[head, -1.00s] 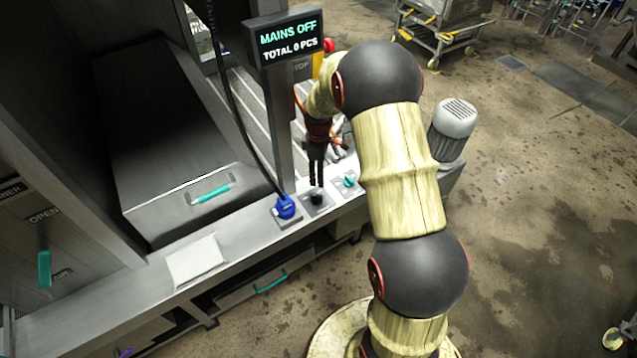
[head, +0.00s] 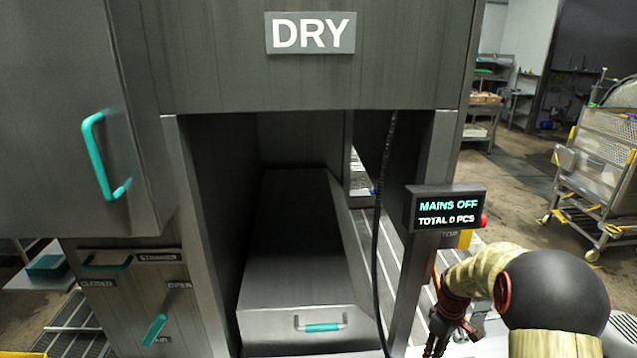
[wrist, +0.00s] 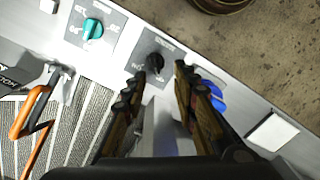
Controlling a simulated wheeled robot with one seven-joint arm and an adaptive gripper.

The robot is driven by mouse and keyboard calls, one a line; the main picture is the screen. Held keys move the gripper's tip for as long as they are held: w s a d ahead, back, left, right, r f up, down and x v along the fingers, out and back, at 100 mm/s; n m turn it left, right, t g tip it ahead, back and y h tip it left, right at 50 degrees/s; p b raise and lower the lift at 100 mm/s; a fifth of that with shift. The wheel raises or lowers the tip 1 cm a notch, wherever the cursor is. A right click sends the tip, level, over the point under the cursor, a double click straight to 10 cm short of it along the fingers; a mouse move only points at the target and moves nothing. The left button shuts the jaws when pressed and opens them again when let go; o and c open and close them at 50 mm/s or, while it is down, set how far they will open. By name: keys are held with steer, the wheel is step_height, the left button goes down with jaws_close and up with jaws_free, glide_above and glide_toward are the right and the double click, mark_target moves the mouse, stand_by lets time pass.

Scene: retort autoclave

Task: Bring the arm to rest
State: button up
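My gripper (wrist: 160,80) is open in the wrist view, with its two fingers apart and nothing between them. It is over the control panel (wrist: 125,58), with the fingertips close to a black rotary knob (wrist: 153,65); I cannot tell whether they touch it. A teal knob (wrist: 92,28) is to the upper left and a blue plug or knob (wrist: 213,97) is partly behind the right finger. In the head view my gripper (head: 436,345) shows at the lower right edge, its tips cut off or blurred. The display (head: 447,208) reads MAINS OFF and TOTAL 0 PCS.
A post and black cable (head: 380,200) stand left of my arm. A metal hood with a teal handle (head: 322,327) sits under the DRY sign (head: 311,33). An orange-handled tool (wrist: 30,110) lies left of the gripper. A wheeled cage cart (head: 600,165) stands at right.

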steer(key=s+a+r+m+t+b, duration=0.2)
steer(key=s+a+r+m+t, duration=0.1)
steer(key=s+a+r, duration=0.5)
steer(key=s+a+r+m+t+b, duration=0.3)
steer(key=s+a+r, duration=0.5)
steer(key=s+r, duration=0.7)
steer(key=s+m, duration=0.1)
steer(key=s, duration=0.2)
steer(key=shift+s+a+b, duration=0.15)
steer(key=shift+s+b, duration=0.05)
steer(key=shift+b, duration=0.1)
steer(key=shift+a+r, duration=0.1)
steer(key=shift+a, duration=0.05)
